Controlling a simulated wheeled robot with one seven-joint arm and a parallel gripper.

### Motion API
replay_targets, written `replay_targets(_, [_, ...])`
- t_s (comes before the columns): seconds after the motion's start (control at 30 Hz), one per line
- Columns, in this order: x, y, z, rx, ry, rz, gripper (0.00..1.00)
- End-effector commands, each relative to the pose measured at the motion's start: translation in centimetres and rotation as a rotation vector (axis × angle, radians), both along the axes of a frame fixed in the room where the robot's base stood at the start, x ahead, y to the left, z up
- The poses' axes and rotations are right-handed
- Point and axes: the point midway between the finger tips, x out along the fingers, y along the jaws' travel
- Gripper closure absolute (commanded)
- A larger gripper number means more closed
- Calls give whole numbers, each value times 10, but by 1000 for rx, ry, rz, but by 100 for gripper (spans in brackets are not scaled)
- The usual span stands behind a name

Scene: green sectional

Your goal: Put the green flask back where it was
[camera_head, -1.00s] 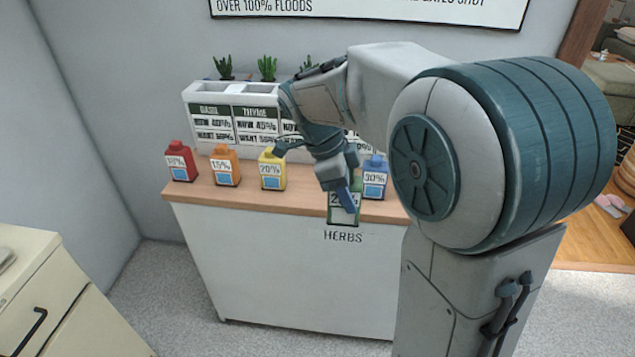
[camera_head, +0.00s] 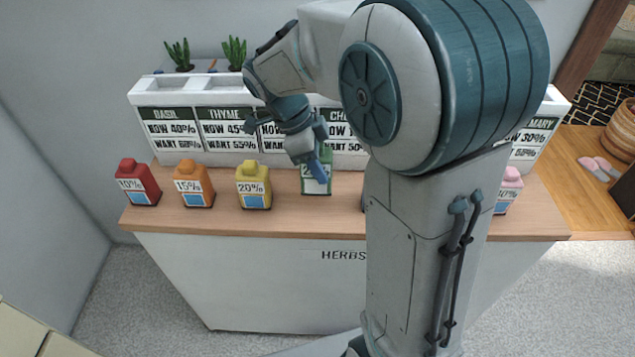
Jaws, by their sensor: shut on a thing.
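The green flask (camera_head: 313,187), with a white label partly hidden by a finger, is in the row of flasks, right of the yellow flask (camera_head: 253,186). My gripper (camera_head: 321,170) is shut on its upper part from above. The flask looks upright, with its lower end over the wooden counter top (camera_head: 280,222). I cannot tell whether its base touches the wood. The orange flask (camera_head: 194,187) and red flask (camera_head: 137,184) stand further left.
Behind the row is a white planter (camera_head: 185,90) with labelled panels and small plants. A pink flask (camera_head: 508,190) stands at the right, beyond my arm. My arm hides much of the counter's right half. The counter's front edge is close before the flasks.

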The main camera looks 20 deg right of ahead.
Motion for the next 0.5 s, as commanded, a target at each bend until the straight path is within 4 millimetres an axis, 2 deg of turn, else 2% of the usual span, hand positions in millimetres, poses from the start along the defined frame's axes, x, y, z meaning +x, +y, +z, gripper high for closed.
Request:
replay_targets(0.03, [-1, 0, -8, -1, 3, -1, 87])
replay_targets(0.27, [0, -1, -26, -1, 2, -2, 87])
replay_targets(0.4, [0, -1, -47, -1, 3, -3, 87])
replay_targets(0.5, [0, -1, -53, -1, 1, -3, 87])
